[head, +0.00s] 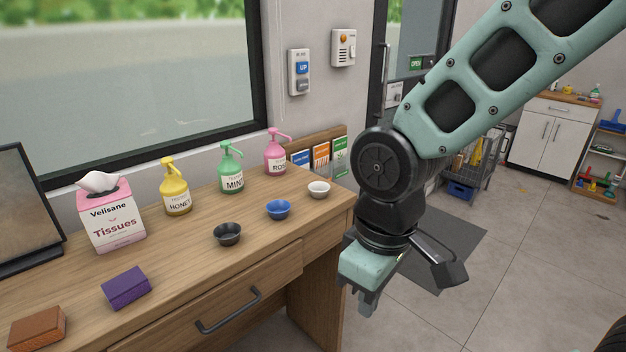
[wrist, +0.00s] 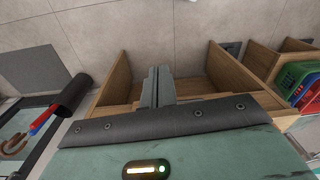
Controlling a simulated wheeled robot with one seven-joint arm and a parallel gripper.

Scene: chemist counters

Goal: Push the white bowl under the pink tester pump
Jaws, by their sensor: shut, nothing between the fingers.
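The white bowl (head: 318,190) stands upright on the wooden counter (head: 190,265) near its right end, in the head view. The pink tester pump (head: 275,155) stands behind it and to its left, near the wall, with its spout pointing to the right. The bowl is apart from the pump, in front of it. My gripper (head: 366,303) is shut and empty, pointing down beyond the counter's right end, away from the bowl. In the wrist view my shut fingers (wrist: 157,88) show against the floor and wooden furniture. Neither bowl nor pump shows there.
A blue bowl (head: 278,209) and a black bowl (head: 227,234) stand left of the white one. Green (head: 231,172) and yellow (head: 175,190) pumps stand behind. A card rack (head: 321,157) is close behind the white bowl. Tissues (head: 111,220) and two boxes are at left.

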